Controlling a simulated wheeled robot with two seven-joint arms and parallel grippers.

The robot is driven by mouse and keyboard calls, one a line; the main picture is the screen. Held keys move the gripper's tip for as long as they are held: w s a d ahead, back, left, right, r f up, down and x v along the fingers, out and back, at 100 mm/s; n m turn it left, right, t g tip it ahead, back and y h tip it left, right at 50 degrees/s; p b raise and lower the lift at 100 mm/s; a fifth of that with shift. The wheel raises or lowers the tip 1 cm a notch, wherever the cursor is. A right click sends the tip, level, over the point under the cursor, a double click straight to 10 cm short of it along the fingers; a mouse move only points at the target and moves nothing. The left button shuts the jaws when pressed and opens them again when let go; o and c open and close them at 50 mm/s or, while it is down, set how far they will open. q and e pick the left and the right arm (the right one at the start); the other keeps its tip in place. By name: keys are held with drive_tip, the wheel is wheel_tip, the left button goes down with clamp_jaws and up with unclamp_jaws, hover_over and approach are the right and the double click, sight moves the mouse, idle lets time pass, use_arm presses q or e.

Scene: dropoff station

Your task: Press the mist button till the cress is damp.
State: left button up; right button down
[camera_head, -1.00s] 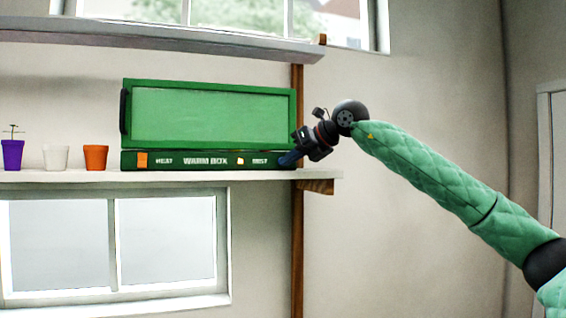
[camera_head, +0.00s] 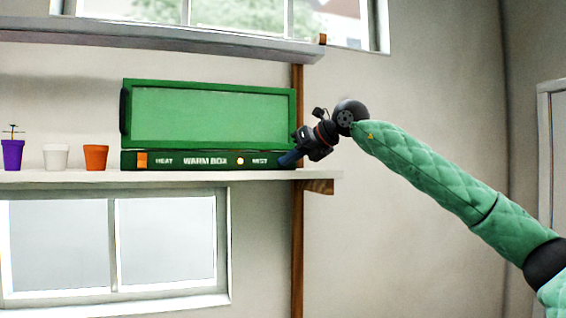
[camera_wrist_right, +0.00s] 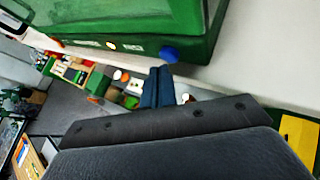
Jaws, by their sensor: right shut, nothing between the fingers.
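The green warm box (camera_head: 210,118) stands on the shelf, its front panel shut. No cress shows through the panel. Its dark base strip (camera_head: 210,160) carries HEAT, WARM BOX and MIST labels. A small round lamp (camera_head: 240,160) beside MIST glows pale. In the wrist view a blue button (camera_wrist_right: 168,54) sits at the base's end; the head view hides it behind my gripper. My right gripper (camera_head: 287,160) is shut and empty at that end. Its fingertips (camera_wrist_right: 158,70) are right at the button; I cannot tell whether they press it. My left gripper is not in view.
A purple pot (camera_head: 12,154) with a seedling, a white pot (camera_head: 56,157) and an orange pot (camera_head: 96,157) stand left on the shelf (camera_head: 60,176). An upper shelf (camera_head: 160,38) and a wooden post (camera_head: 297,240) are close. Wall space right of the post is free.

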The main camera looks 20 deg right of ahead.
drive_tip(key=shift+w, duration=0.15)
idle(0.4)
drive_tip(key=shift+w, duration=0.3)
drive_tip(key=shift+s, duration=0.15)
drive_tip(key=shift+s+b, duration=0.35)
drive_tip(key=shift+b, duration=0.25)
